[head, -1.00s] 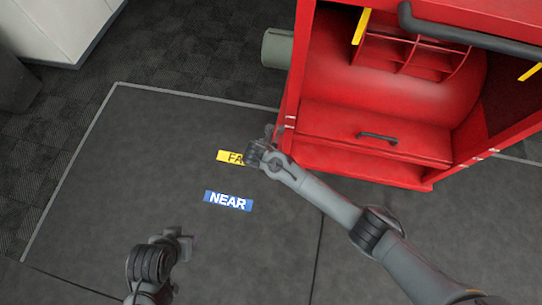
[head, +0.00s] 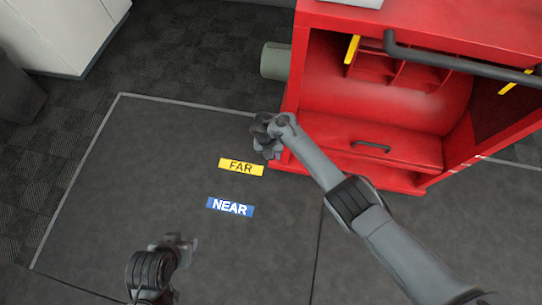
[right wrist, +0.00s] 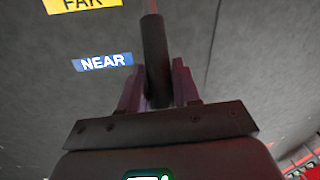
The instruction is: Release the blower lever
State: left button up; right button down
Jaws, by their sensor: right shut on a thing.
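My right gripper (right wrist: 156,78) is shut on a dark, round lever handle (right wrist: 155,50) in the right wrist view. The handle stands between the two fingers and reaches past their tips. In the head view my right gripper (head: 266,146) is beside the left front edge of the red machine (head: 385,178), just above the yellow FAR label (head: 241,167). There I cannot make out the lever apart from the hand. My left gripper (head: 184,247) hangs at the lower left, away from the machine, below the blue NEAR label (head: 230,207). Its jaw opening is unclear.
The red machine has a drawer with a black handle (head: 371,147) and a thick dark bar (head: 450,60) across its upper part. A grey-green cylinder (head: 275,61) juts from its left side. A white cabinet (head: 65,35) stands at the far left. The grey floor around the labels is clear.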

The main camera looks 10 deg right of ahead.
pick_arm(q)
jog(key=shift+a+r, duration=0.1)
jog(key=shift+a, duration=0.05)
pick_arm(e)
jog(key=shift+w+r, duration=0.4)
jog(key=shift+r, duration=0.1)
jog(key=c, duration=1.1)
grip_release()
jog(key=shift+d, duration=0.1)
jog(key=shift+o, duration=0.9)
jog(key=shift+w+d, duration=0.2)
jog(key=shift+d, duration=0.05)
jog(key=shift+w+d, duration=0.15)
jog(key=shift+d, duration=0.05)
jog(key=shift+s+a, duration=0.3)
jog(key=shift+a+r+p, duration=0.1)
jog(key=shift+r+p, duration=0.2)
jog(key=shift+p, duration=0.05)
pick_arm(q)
notch_tip(320, 180, up, 7)
jog(key=p, duration=0.6)
jog(key=shift+w+d, duration=0.3)
jog(key=shift+d, duration=0.15)
pick_arm(e)
notch_tip(320, 180, up, 10)
jog(key=w, duration=0.1)
jog(key=shift+a, duration=0.35)
